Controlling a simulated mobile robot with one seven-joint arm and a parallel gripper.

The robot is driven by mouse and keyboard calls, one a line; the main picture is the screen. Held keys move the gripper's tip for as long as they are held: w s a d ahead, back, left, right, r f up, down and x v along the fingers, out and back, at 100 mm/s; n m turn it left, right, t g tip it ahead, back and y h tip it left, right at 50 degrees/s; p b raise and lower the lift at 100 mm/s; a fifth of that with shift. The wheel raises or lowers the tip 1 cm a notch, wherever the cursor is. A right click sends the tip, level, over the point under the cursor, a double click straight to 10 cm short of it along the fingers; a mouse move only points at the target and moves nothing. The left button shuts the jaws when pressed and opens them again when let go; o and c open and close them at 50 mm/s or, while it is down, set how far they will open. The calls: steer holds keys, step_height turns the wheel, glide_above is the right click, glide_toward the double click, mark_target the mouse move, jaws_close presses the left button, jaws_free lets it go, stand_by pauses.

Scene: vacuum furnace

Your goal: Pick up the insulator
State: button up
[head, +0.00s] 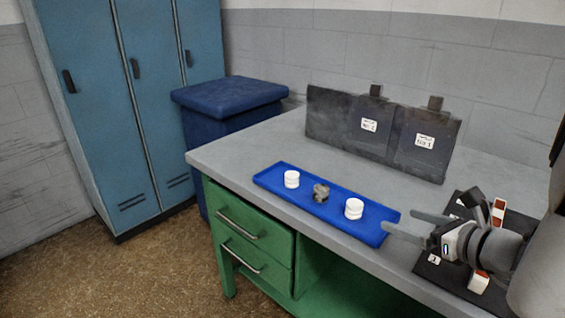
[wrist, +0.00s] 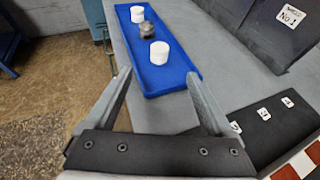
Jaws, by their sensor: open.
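Two white, round, ridged insulators stand upright in a shallow blue tray (head: 377,226). One insulator (head: 291,179) is near the tray's far left end, and the other insulator (head: 354,209) is nearer my gripper (head: 400,224). A small dark grey metal piece (head: 321,192) lies between them. My gripper is open and empty, with its fingertips by the near right end of the tray. In the wrist view the nearer insulator (wrist: 160,53) is ahead of the open fingers (wrist: 158,74), apart from them. The farther insulator (wrist: 137,14) is beyond it.
The tray is on a grey-topped green workbench (head: 245,155). A dark panel (head: 330,118) with labelled plates leans at the back. A black mat (wrist: 270,130) with small labels and red-and-white pieces lies beside my gripper. A blue bin (head: 228,95) and lockers (head: 100,80) stand behind.

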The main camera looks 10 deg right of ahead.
mark_target(360, 208)
steer(key=b+x, duration=0.3)
steer(key=x, duration=0.8)
steer(key=shift+w+f, duration=0.25)
steer(key=shift+f, duration=0.05)
steer(key=b+x, duration=0.1)
steer(key=x, duration=0.1)
steer(key=b+x, duration=0.1)
steer(key=x, duration=0.1)
steer(key=shift+w+a+f, duration=0.15)
steer(key=shift+w+f, duration=0.05)
steer(key=shift+f, duration=0.3)
steer(key=shift+w, duration=0.3)
steer(key=shift+c, duration=0.2)
jaws_close()
